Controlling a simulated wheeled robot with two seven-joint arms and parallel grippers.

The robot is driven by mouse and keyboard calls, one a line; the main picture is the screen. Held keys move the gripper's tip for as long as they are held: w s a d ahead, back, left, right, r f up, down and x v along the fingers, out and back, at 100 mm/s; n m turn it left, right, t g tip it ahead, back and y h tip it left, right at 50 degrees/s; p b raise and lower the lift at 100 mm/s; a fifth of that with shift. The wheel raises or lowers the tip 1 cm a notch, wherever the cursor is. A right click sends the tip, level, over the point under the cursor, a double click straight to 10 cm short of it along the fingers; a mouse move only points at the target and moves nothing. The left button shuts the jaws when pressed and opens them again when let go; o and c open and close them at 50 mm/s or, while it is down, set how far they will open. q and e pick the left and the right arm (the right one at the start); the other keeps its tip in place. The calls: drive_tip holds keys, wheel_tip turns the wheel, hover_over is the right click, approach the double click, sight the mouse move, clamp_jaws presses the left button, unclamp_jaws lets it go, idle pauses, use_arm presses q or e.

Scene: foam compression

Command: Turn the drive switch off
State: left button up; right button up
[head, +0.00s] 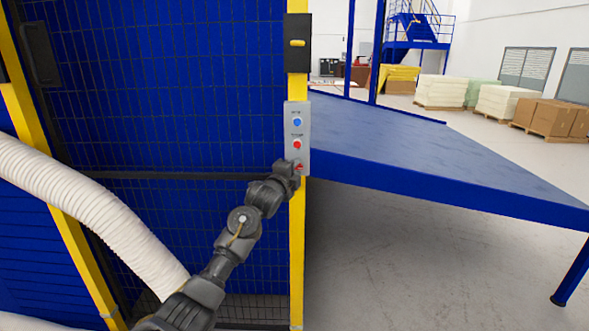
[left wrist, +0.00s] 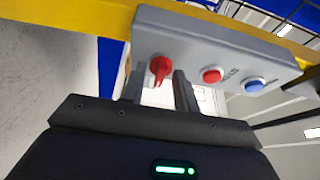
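A grey control box (head: 297,127) is fixed to a yellow post. It carries a blue button (head: 297,122), a red button (head: 297,145) and, at its lower end, a red rotary switch (head: 299,167). In the left wrist view the red switch (left wrist: 161,69) has a pointed handle and stands between my finger lines. My left gripper (left wrist: 158,85) is open, its two fingers apart on either side of the switch handle. Whether either finger touches it I cannot tell. In the head view the left gripper (head: 289,168) is at the box's lower end. My right gripper is not in view.
The yellow post (head: 297,240) borders a blue mesh fence (head: 170,90) on the left. A black latch block (head: 298,43) sits above the box. A blue table (head: 400,150) extends to the right. A white ribbed hose (head: 95,205) crosses the lower left.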

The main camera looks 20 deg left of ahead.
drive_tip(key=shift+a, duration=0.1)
use_arm(q)
drive_tip(key=c, duration=0.6)
drive_tip(key=shift+c, duration=0.2)
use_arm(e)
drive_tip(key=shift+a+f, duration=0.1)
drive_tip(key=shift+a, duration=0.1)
